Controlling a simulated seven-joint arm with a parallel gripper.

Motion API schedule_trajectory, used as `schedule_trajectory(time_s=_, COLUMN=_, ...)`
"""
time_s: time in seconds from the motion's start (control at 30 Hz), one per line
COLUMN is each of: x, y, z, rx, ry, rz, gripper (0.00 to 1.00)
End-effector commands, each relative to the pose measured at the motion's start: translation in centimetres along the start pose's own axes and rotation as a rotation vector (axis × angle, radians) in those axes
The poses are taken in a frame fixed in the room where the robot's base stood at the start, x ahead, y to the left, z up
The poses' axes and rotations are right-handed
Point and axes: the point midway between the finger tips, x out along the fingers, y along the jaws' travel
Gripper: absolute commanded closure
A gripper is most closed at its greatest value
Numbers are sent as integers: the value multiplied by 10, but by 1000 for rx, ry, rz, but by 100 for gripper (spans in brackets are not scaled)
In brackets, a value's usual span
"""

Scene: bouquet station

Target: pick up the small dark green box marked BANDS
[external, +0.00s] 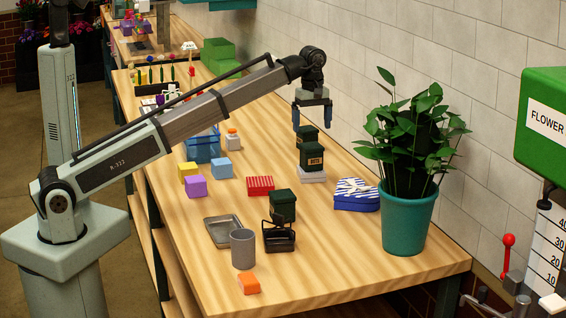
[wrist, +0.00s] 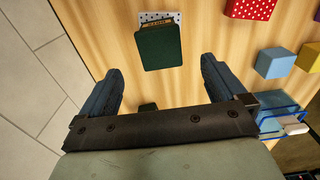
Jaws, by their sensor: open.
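A third dark green box (external: 283,204) is nearer the front. My gripper (external: 312,118) is open and empty, above the rear green box.
A blue patterned box (external: 355,196) and a potted plant (external: 405,220) stand to the right, near the tiled wall. A blue cube (external: 221,168), purple cube (external: 195,186) and grey cup (external: 243,249) are further left and front.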

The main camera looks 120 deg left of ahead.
Motion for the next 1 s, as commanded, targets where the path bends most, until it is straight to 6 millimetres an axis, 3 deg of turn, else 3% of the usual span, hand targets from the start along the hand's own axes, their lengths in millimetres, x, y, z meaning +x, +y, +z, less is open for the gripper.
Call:
schedule_trajectory(time_s=0.4, x=0, y=0, z=-1, rx=-1, ry=0, rz=0, gripper=2)
schedule_trajectory(time_s=0.53, x=0, y=-2, z=-17, rx=-21, ry=0, rz=0, gripper=2)
schedule_trajectory(time_s=0.67, x=7, y=-5, z=-61, rx=-75, ry=-1, rz=-9, gripper=2)
schedule_trajectory(time_s=0.77, x=12, y=0, z=-108, rx=-130, ry=-3, rz=-21, gripper=2)
schedule_trajectory(time_s=1.0, x=21, y=32, z=-209, rx=-227, ry=-9, rz=-40, gripper=2)
